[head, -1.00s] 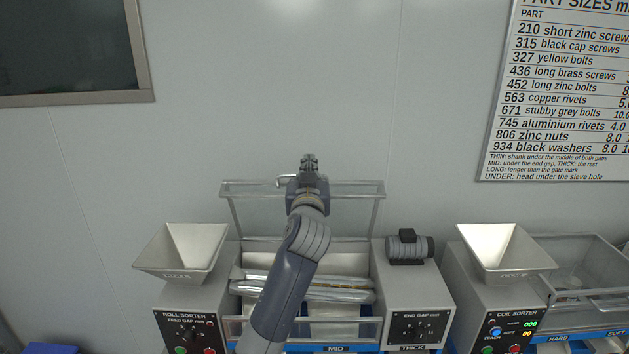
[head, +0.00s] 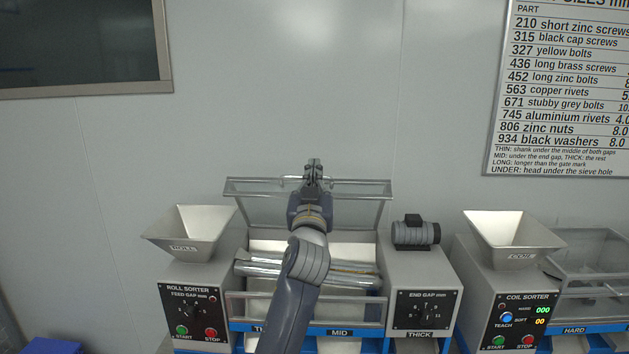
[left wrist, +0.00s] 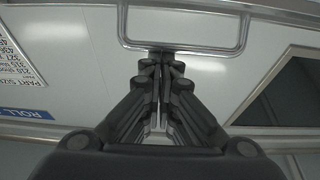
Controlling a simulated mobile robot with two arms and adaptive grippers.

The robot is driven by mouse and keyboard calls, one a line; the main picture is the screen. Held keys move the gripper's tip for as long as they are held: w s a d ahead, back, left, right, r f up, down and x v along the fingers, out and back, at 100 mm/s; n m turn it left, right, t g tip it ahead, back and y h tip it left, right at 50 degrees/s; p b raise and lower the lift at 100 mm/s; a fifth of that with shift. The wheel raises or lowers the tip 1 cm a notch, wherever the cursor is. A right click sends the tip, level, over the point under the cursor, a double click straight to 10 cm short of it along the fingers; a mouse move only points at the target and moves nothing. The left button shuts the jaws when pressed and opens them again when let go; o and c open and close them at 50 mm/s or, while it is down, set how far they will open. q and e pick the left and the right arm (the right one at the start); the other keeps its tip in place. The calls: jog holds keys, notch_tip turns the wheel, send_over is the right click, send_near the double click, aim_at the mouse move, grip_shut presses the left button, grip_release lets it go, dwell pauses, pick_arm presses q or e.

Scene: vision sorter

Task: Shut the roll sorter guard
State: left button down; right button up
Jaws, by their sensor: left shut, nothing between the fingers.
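The roll sorter (head: 190,310) stands at the left centre of the head view. Its clear guard (head: 255,205) is raised and leans back, with its metal-framed top edge highest. The rollers (head: 262,267) beneath it are exposed. My left gripper (head: 313,168) is shut and empty, in front of the guard at its top edge. In the left wrist view, the shut fingers (left wrist: 162,62) point at a metal handle loop (left wrist: 183,47) on the guard. I cannot tell whether they touch it. My right gripper is in neither view.
The roll hopper (head: 190,230) stands left of the guard and a motor (head: 415,233) right of it. The coil sorter (head: 515,310) is farther right. A part sizes chart (head: 560,90) hangs on the wall. The wall above the guard is clear.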

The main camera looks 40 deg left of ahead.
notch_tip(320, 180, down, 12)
jog(key=b, duration=1.1)
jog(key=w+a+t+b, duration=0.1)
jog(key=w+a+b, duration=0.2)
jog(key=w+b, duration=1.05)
pick_arm(q)
jog(key=s+d+f+t+y+b, duration=0.1)
jog(key=s+d+f+b, duration=0.1)
jog(key=f, duration=0.6)
jog(key=s+d+f+t+y+b, duration=0.1)
jog(key=s+d+f+b, duration=0.1)
jog(key=f, duration=0.6)
jog(key=s+d+f+t+y+b, duration=0.1)
jog(key=s+f+t+b, duration=0.1)
jog(key=s+f, duration=0.3)
jog(key=shift+s+d+f+b, duration=0.35)
jog(key=shift+f+b, duration=0.45)
jog(key=shift+f, duration=1.25)
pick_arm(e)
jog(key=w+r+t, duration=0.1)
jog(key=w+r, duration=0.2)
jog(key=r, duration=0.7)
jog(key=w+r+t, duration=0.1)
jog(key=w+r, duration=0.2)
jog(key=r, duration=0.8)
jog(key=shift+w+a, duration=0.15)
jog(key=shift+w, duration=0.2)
pick_arm(q)
jog(key=shift+w+h, duration=0.1)
jog(key=shift+h, duration=0.2)
